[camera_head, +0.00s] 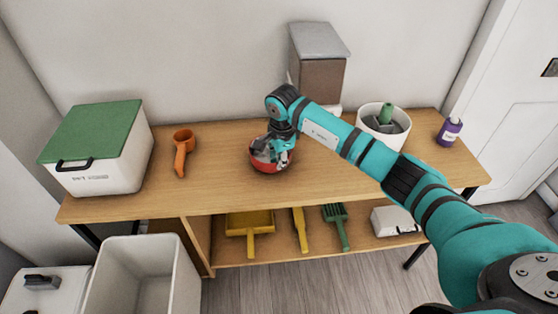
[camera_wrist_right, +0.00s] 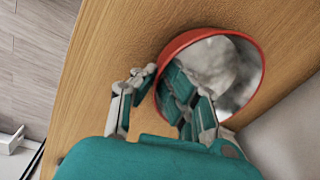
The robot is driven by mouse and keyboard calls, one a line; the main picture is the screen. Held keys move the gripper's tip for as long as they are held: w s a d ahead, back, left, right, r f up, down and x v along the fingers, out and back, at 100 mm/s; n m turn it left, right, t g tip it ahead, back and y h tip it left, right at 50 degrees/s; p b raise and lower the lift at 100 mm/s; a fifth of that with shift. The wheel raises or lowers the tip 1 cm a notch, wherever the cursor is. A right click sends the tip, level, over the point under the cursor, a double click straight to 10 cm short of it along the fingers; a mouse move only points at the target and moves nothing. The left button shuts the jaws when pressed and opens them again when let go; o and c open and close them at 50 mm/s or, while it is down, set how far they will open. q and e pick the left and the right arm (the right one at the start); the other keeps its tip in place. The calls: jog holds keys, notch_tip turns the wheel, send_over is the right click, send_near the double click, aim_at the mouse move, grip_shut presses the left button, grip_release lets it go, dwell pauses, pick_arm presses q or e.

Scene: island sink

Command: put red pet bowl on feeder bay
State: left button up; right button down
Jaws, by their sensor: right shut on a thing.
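The red pet bowl (camera_head: 258,164) sits on the wooden table, left of the feeder and partly covered by my right gripper (camera_head: 273,150). In the right wrist view the bowl (camera_wrist_right: 192,37) has a red rim and a shiny grey inside. There my right gripper (camera_wrist_right: 157,83) is shut on the rim, one finger outside and one inside the bowl. The feeder (camera_head: 321,78) is a brown box with a grey lid at the back of the table. My right arm hides most of its foot, so I cannot make out the feeder bay clearly. My left gripper is not in view.
A white pot (camera_head: 384,126) and purple bottle (camera_head: 449,131) stand right. The lower shelf holds a yellow dustpan (camera_head: 248,224). The table front is clear.

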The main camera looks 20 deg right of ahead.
jog(key=shift+f, duration=0.35)
jog(key=c, duration=1.9)
grip_release()
jog(key=shift+f, duration=0.2)
jog(key=shift+c, duration=0.2)
jog(key=o, duration=0.5)
jog(key=shift+r, duration=0.1)
jog(key=shift+c, duration=0.2)
